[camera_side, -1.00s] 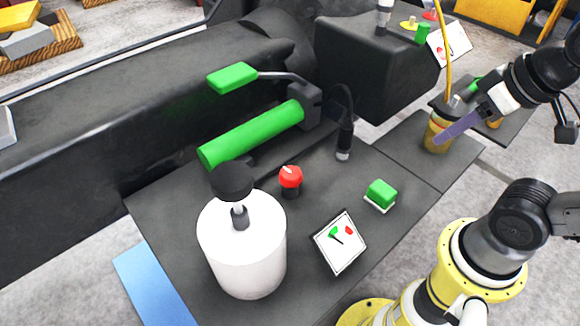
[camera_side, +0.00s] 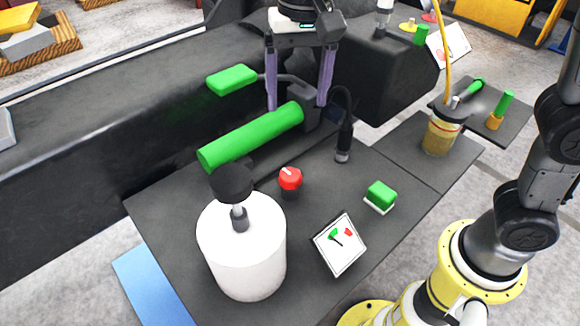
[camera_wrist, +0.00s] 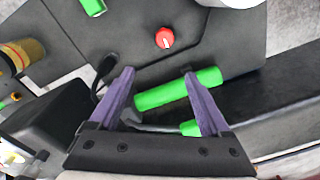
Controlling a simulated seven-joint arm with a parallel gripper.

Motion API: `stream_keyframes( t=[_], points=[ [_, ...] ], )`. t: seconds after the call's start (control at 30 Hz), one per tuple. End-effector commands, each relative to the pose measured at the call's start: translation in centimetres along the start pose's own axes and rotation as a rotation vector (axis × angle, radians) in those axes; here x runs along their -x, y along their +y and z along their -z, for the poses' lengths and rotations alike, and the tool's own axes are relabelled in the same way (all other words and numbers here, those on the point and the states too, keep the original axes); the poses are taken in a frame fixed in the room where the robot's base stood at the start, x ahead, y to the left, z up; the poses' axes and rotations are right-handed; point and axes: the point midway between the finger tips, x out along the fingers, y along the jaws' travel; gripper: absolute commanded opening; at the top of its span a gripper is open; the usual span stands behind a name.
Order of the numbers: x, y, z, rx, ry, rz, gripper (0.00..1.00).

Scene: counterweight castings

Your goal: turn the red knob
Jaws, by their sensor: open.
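The red knob (camera_side: 290,178) stands upright on a short dark base on the dark table, with a pale pointer mark on its top. It also shows in the wrist view (camera_wrist: 165,38), above and beyond my fingertips. My gripper (camera_side: 298,106) points down with its two purple fingers spread wide and nothing between them that it grips. It hangs behind the knob in the side view, over the area of the green cylinder and the green-ended lever. In the wrist view my gripper (camera_wrist: 160,78) is open, with the green cylinder (camera_wrist: 178,90) showing between and beyond the fingers.
A white canister (camera_side: 243,250) stands front left of the knob. A green block (camera_side: 381,195), a tilted gauge card (camera_side: 340,244) and a black stalk (camera_side: 344,140) stand to its right. The green cylinder (camera_side: 250,135) and green lever (camera_side: 232,79) lie behind. Bare table surrounds the knob's front.

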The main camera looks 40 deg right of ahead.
Motion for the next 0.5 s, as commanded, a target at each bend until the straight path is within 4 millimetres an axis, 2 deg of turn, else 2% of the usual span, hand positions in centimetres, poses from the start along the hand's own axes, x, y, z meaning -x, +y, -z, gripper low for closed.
stream_keyframes(
  t=[0.03,0.13,0.27,0.5],
  points=[
    [-0.9,-0.8,-0.4,0.02,-0.012,-0.017,0.81],
    [-1.9,-1.4,-1.1,0.044,-0.026,-0.037,0.81],
    [-2.7,-1.4,-1.3,0.05,-0.026,-0.037,0.81],
    [-6.7,-1.2,-1.4,0.049,-0.027,-0.039,0.81]
  ],
)
